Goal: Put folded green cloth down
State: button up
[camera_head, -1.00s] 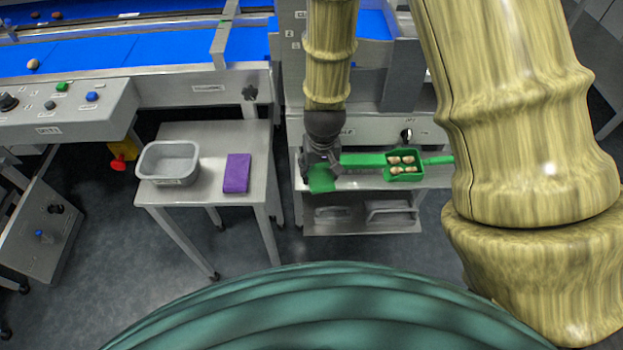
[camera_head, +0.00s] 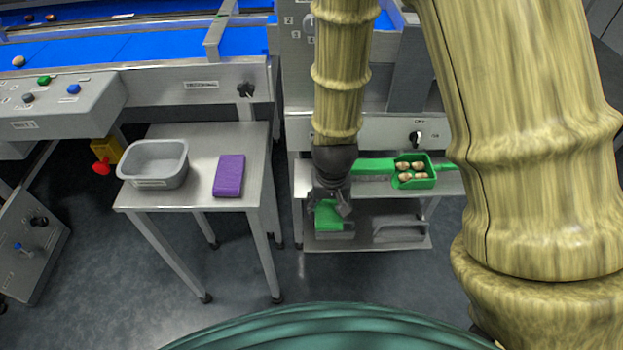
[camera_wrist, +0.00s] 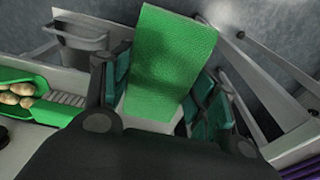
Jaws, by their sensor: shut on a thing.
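The folded green cloth (camera_head: 329,215) is held in my gripper (camera_head: 330,203), in front of the narrow shelf stand at the middle right. In the wrist view the cloth (camera_wrist: 172,62) stands out between the two fingers of my gripper (camera_wrist: 160,100), which are shut on it. The cloth appears to be above the lower shelf and clear of it, though the exact gap cannot be told. My wrist hides part of the upper shelf behind it.
Metal bins rest on the lower shelf (camera_head: 368,243). At left, a steel table (camera_head: 200,150) bears a grey tub (camera_head: 153,183) and a folded purple cloth (camera_head: 229,175). Blue conveyor belts run behind.

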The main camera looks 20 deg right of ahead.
jog(key=shift+w, duration=0.1)
jog(key=w, duration=0.5)
jog(key=w+f, duration=0.1)
jog(key=w, duration=0.4)
jog(key=w+d, duration=0.1)
jog(key=w, duration=0.4)
jog(key=shift+f, duration=0.2)
jog(key=shift+w+f, duration=0.35)
jog(key=shift+f, duration=0.45)
jog(key=shift+f+p, duration=0.65)
jog(key=shift+p, duration=0.05)
jog(key=shift+f, duration=0.15)
jog(key=shift+f, duration=0.55)
jog(key=o, duration=1.2)
jog(key=shift+f, duration=0.15)
